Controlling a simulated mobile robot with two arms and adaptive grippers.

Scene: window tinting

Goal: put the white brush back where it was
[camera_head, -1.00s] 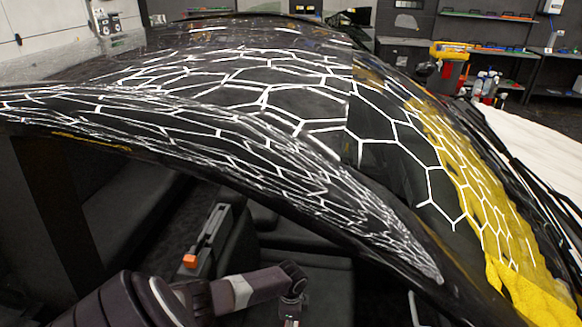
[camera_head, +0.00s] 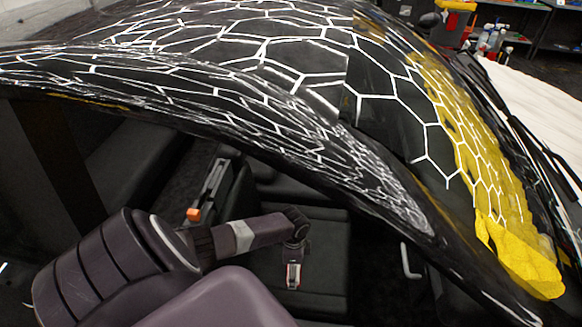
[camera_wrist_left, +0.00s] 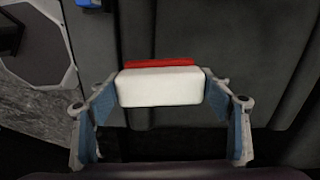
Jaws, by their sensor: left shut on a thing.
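The white brush (camera_wrist_left: 160,87) is a white block with a red strip along its far side, seen in the left wrist view. My left gripper (camera_wrist_left: 162,98) is shut on it, with one blue-padded finger at each end. In the head view the brush (camera_head: 293,275) is small at the end of my left arm, inside the car above or at a dark seat (camera_head: 328,278). I cannot tell whether it touches the seat. My left gripper (camera_head: 294,262) points down there, its fingers too small to make out. My right gripper is not in view.
The car's dark roof edge (camera_head: 300,165), with white hexagon lines, arches over my left arm. A seat-belt buckle with an orange button (camera_head: 193,214) stands left of the forearm. A grey handle (camera_head: 409,262) is right of the seat.

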